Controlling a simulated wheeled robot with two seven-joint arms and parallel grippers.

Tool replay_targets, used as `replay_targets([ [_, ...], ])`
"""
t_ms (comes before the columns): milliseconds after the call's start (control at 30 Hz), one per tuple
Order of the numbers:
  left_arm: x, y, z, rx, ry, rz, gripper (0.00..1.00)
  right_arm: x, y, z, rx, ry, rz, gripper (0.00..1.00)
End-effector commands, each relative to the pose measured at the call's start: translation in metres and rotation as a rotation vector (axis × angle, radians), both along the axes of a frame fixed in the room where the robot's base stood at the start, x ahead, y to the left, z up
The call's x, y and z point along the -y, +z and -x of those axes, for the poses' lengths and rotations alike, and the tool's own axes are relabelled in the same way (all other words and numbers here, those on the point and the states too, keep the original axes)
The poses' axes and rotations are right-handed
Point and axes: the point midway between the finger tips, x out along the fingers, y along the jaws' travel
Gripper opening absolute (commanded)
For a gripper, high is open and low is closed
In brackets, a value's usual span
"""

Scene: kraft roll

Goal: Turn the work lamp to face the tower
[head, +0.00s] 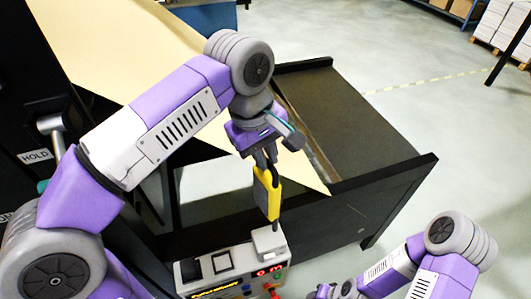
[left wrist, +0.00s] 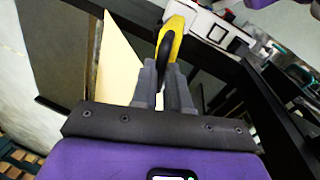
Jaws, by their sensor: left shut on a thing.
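My left gripper (head: 266,163) points down and is shut on a yellow-and-black tool (head: 268,192). The tool hangs upright just above the grey-white control box, its dark lower end close to the box's top. In the left wrist view the tool (left wrist: 172,38) sticks out between the two grey fingers (left wrist: 165,85). I cannot make out a work lamp or a tower for certain in either view. My right gripper (head: 334,291) is at the bottom edge, partly cut off, and its jaws cannot be read.
The control box (head: 228,270) has red digits and coloured buttons. Tan kraft paper (head: 120,45) slopes down beside a dark bench with a raised rim (head: 385,172). A HOLD label (head: 35,156) and a lever are on the black frame at left. Open floor lies right.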

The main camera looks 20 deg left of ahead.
Motion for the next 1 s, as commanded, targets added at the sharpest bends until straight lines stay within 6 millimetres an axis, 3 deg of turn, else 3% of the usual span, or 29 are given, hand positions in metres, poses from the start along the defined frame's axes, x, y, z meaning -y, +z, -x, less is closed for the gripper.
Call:
replay_targets([
  [500, -0.006, 0.002, -0.005, -0.001, -0.239, 0.001, 0.00, 0.000, 0.021, 0.000, 0.000, 0.000, 0.000, 0.43],
  [800, -0.006, 0.001, -0.006, 0.002, -0.252, 0.001, 0.00, 0.000, 0.020, 0.000, 0.000, 0.000, 0.000, 0.43],
  [833, -0.006, 0.001, -0.006, 0.002, -0.252, 0.001, 0.17, 0.000, 0.020, 0.000, 0.000, 0.000, 0.000, 0.43],
  [1000, -0.006, 0.001, -0.006, 0.001, -0.250, 0.000, 0.40, 0.000, 0.020, 0.000, 0.000, 0.000, 0.000, 0.43],
])
